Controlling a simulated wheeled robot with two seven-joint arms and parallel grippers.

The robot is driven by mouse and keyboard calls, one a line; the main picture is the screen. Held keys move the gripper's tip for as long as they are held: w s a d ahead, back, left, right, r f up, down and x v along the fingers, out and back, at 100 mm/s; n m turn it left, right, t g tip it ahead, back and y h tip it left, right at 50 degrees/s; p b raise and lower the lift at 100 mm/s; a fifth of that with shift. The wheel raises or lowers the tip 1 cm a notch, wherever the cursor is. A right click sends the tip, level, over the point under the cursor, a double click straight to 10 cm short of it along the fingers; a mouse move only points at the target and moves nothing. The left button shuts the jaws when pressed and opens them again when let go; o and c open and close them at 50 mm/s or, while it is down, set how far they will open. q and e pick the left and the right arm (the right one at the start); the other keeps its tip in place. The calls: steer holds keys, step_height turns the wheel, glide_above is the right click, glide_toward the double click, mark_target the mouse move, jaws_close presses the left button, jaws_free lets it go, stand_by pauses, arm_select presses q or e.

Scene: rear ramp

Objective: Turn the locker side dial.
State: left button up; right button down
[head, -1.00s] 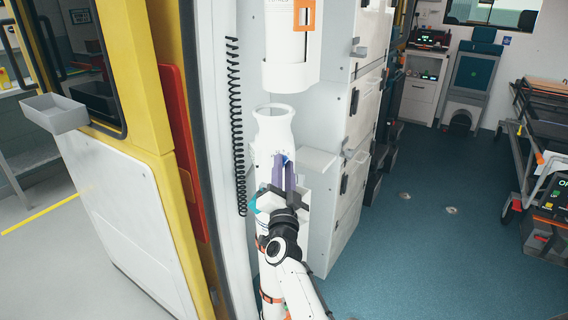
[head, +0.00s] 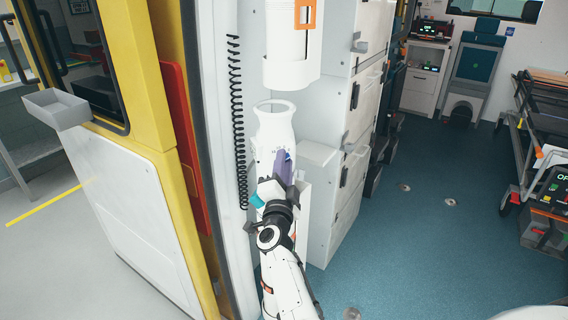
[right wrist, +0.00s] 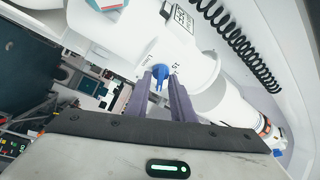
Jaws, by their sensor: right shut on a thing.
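The dial is a small blue knob (right wrist: 159,71) on the side of a white cylindrical housing (right wrist: 200,66), with small dark marks around it. In the head view only a bit of the blue dial (head: 289,154) shows past my fingers, on the white housing (head: 275,125). My right gripper (right wrist: 161,80) has its two purple fingers on either side of the dial and is shut on it. In the head view the right gripper (head: 284,164) reaches up from below, its fingers nearly in line. My left gripper is not in view.
A black coiled cord (head: 236,120) hangs left of the housing. White lockers (head: 350,150) stand close on its right. A yellow-framed door (head: 150,100) is at the left. Blue floor (head: 420,230) is open at the right, before a stretcher (head: 540,130).

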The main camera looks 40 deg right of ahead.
steer(key=c, duration=1.9)
jaws_free()
steer(key=s+f+n+t+y+b, duration=0.1)
steer(key=s+n+t+y+b, duration=0.2)
steer(key=n, duration=0.9)
steer(key=s+f+n+t+y+b, duration=0.2)
steer(key=s+n+y, duration=0.4)
steer(key=n, duration=0.7)
steer(key=shift+s+a+f+n+t+y+b, duration=0.35)
steer(key=shift+t+y+b, duration=0.2)
steer(key=shift+b, duration=0.65)
